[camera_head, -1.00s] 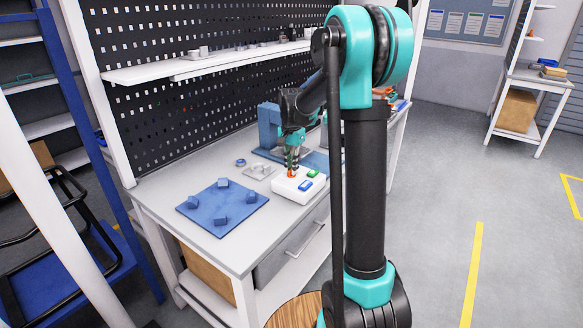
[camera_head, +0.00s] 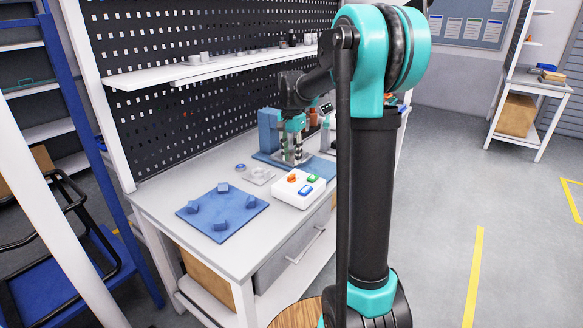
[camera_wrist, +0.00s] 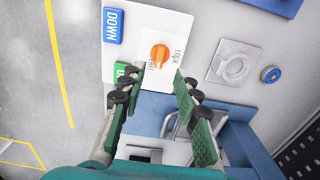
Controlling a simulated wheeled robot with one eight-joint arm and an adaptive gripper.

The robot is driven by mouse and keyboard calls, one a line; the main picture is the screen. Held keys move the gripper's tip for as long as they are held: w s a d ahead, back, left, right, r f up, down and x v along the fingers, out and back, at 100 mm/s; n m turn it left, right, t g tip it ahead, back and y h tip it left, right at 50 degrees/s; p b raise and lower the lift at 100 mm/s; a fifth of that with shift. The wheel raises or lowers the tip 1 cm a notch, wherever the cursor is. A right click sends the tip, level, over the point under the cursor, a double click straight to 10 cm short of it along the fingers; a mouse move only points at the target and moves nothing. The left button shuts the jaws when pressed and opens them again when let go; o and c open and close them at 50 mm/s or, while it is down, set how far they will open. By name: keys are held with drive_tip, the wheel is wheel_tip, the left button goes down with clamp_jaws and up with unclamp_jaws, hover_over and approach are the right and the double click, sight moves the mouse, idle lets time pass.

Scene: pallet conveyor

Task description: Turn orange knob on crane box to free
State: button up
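The white crane box (camera_head: 285,192) stands on the workbench, with an orange knob (camera_head: 292,178) on its top. A blue button and a green button sit beside the knob. In the wrist view the orange knob (camera_wrist: 159,56) sits on a white label with small text reading "Lock" at its right; another word below is hard to read. My gripper (camera_head: 293,161) is behind the box in the head view, above the blue fixture. In the wrist view my gripper (camera_wrist: 159,73) has its two fingers apart with nothing between them. The knob lies just beyond the fingertips, untouched.
A blue plate (camera_head: 240,213) with several small blue blocks lies at the left of the bench. A blue fixture (camera_head: 268,128) stands behind the box. A grey plate (camera_wrist: 233,65) and a small blue ring (camera_wrist: 270,75) lie near the box. A shelf hangs above the bench.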

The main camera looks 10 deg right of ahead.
wheel_tip(320, 180, up, 5)
drive_tip(key=shift+r, duration=0.1)
idle(0.4)
drive_tip(key=s+d+f+n+t, duration=0.1)
drive_tip(key=s+f+n, duration=0.2)
drive_tip(key=s+f, duration=0.3)
drive_tip(key=s+d+f+n+t, duration=0.1)
drive_tip(key=s+f+n, duration=0.2)
drive_tip(key=s+f, duration=0.4)
drive_tip(key=s+d+f+n+t, duration=0.2)
drive_tip(key=s+f, duration=0.5)
drive_tip(key=s, duration=0.8)
drive_tip(key=shift+s+n, duration=0.4)
drive_tip(key=shift+n, duration=0.2)
drive_tip(key=shift+s, duration=0.1)
